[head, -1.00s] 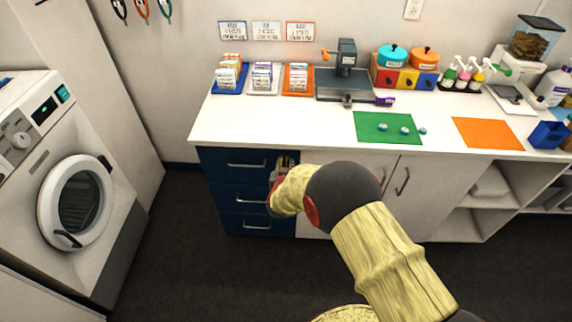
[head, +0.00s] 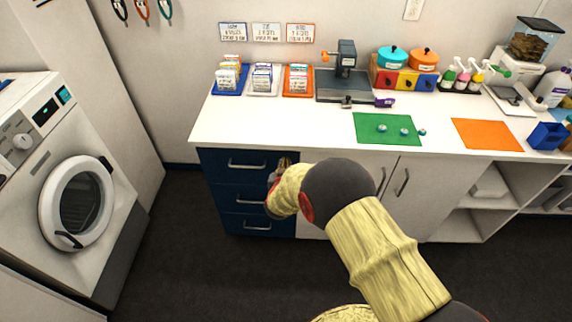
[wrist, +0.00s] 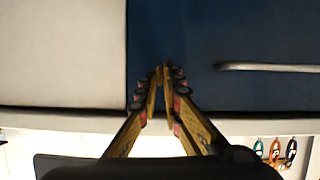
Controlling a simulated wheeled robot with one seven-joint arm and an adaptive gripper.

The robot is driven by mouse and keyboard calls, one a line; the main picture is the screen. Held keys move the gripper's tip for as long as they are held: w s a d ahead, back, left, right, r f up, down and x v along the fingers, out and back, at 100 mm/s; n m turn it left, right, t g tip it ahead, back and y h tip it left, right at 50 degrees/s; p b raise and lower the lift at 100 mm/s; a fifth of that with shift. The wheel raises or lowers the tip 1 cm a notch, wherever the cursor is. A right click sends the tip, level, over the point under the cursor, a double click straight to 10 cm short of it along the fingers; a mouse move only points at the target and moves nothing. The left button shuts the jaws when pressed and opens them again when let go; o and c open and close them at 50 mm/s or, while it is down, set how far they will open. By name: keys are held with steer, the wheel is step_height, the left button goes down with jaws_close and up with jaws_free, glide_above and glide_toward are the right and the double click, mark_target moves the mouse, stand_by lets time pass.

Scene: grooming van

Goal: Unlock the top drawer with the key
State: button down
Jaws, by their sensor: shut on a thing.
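The blue top drawer (head: 222,159) with its silver handle (head: 247,166) is closed, at the left end of the counter. It also shows as a dark blue front in the wrist view (wrist: 205,35), with its handle (wrist: 268,67) on the right. My gripper (head: 284,163) is at the right part of that drawer front, right of the handle. In the wrist view my gripper's fingertips (wrist: 160,72) come together close to the blue front, near its edge with a pale panel. The key and the lock cannot be made out; the fingertips hide that spot.
Two more blue drawers (head: 240,223) lie below. White cabinet doors (head: 418,185) stand to the right. The counter (head: 300,128) above holds trays, a grey device and a green mat (head: 372,133). A washing machine (head: 60,160) stands at the left, with clear dark floor (head: 210,275) between.

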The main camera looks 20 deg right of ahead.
steer(key=shift+w+a+f+n+t+h+p, duration=0.15)
steer(key=shift+n+h+p, duration=0.9)
steer(key=shift+n, duration=1.1)
steer(key=shift+a+f+n+t+h+p, duration=0.25)
steer(key=shift+n+h+p, duration=0.55)
steer(key=shift+n+h, duration=1)
steer(key=shift+w+a+f+n+t+h+p, duration=0.15)
steer(key=shift+n+h+p, duration=0.7)
steer(key=shift+n, duration=1.7)
steer(key=c, duration=2)
jaws_free()
steer(key=shift+f, duration=0.1)
steer(key=shift+o, duration=0.2)
steer(key=shift+s, duration=0.1)
steer(key=v, duration=1.2)
